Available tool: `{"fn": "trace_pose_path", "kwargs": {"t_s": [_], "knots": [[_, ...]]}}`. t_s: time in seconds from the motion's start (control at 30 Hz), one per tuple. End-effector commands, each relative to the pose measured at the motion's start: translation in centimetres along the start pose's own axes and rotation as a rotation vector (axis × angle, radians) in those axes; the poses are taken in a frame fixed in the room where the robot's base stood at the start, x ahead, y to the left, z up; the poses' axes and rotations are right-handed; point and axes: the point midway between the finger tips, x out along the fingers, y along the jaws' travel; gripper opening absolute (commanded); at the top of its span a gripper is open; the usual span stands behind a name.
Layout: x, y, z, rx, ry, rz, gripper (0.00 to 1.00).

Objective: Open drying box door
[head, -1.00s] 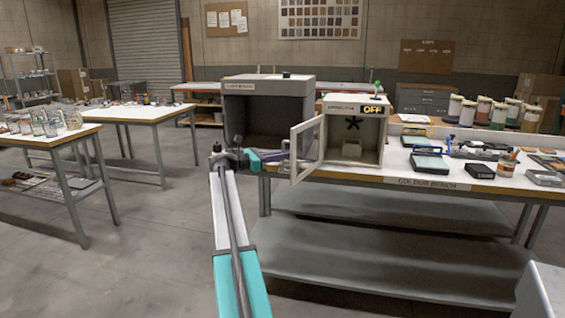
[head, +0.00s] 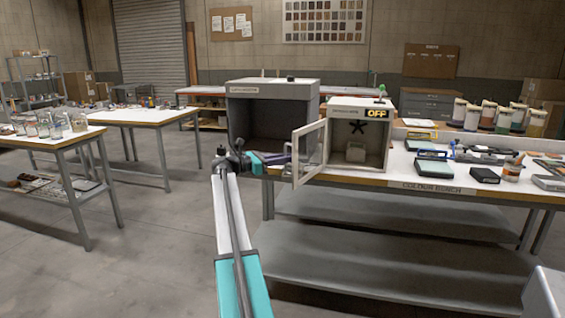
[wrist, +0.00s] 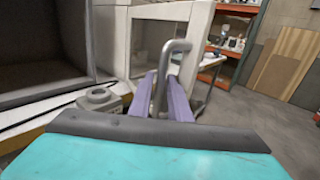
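The drying box (head: 361,105) is the pale cabinet on the bench with an "OFF" display. Its framed, glazed door (head: 296,160) stands swung out to the left, and the inside is in plain view. My gripper (head: 291,157) is beside the door's free edge, small and partly hidden in the head view. In the wrist view its two purple fingers (wrist: 161,78) lie on either side of the bent metal door handle (wrist: 178,47). I cannot tell whether they press on it. The door (wrist: 158,12) also shows behind the handle.
A larger grey open-fronted cabinet (head: 270,87) stands left of the drying box, close behind my gripper. Trays and jars (head: 432,168) fill the bench to the right. The floor (head: 150,240) in front and to the left is clear.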

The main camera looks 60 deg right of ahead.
Motion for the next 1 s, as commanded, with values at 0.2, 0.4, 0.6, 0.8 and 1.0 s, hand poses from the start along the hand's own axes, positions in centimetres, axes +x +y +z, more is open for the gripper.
{"fn": "trace_pose_path", "kwargs": {"t_s": [0.2, 0.4, 0.6, 0.8, 1.0], "knots": [[-0.3, 0.0, 0.1, 0.001, -0.001, 0.000, 0.17], [-1.9, 0.0, 0.1, 0.001, -0.002, 0.003, 0.17], [-4.8, -0.1, 0.1, 0.001, -0.001, 0.003, 0.17], [-8.0, -0.2, 0.0, 0.001, -0.001, 0.002, 0.17], [-11.1, -0.3, 0.0, 0.001, -0.001, 0.001, 0.17]]}}
